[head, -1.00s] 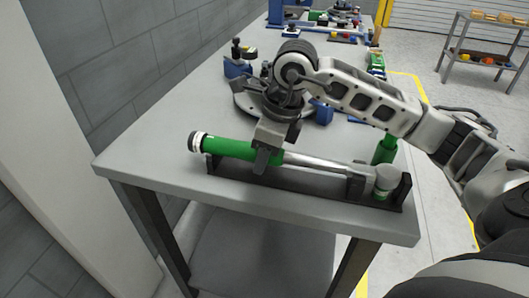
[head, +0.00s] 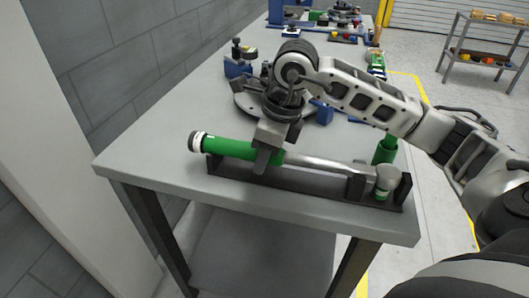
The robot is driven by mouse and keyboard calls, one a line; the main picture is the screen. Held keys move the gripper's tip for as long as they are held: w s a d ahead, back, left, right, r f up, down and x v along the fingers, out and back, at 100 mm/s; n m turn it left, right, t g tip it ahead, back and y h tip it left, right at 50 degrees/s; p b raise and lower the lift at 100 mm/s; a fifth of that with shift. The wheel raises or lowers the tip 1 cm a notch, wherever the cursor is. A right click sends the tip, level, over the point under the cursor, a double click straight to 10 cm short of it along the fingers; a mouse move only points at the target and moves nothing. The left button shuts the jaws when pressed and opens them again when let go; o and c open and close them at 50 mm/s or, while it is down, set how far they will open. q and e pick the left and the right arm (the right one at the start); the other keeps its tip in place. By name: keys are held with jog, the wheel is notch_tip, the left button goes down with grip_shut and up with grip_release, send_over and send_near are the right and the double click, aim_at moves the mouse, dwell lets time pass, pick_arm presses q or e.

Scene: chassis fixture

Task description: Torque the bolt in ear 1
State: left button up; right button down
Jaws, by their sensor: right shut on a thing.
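A torque wrench (head: 318,164) with a green grip, a white end cap and a silver shaft lies along a dark cradle (head: 300,184) at the near edge of the table. Its round grey head with a green band (head: 386,181) is at the right end. My right gripper (head: 264,158) comes down from above and is shut on the wrench's green grip, near where the shaft starts. The round fixture (head: 246,104) behind my gripper is partly hidden by my arm, and I cannot make out ear 1 or its bolt. My left gripper is not in view.
A green cup-like holder (head: 385,149) stands behind the wrench head. Blue fixtures (head: 236,67) and small parts sit farther back on the table (head: 160,150). The table's left front is clear. A shelf trolley (head: 482,55) stands at the far right.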

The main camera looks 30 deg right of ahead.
dwell(0.3)
jog(key=shift+r+p, duration=2.45)
jog(key=shift+r, duration=1.15)
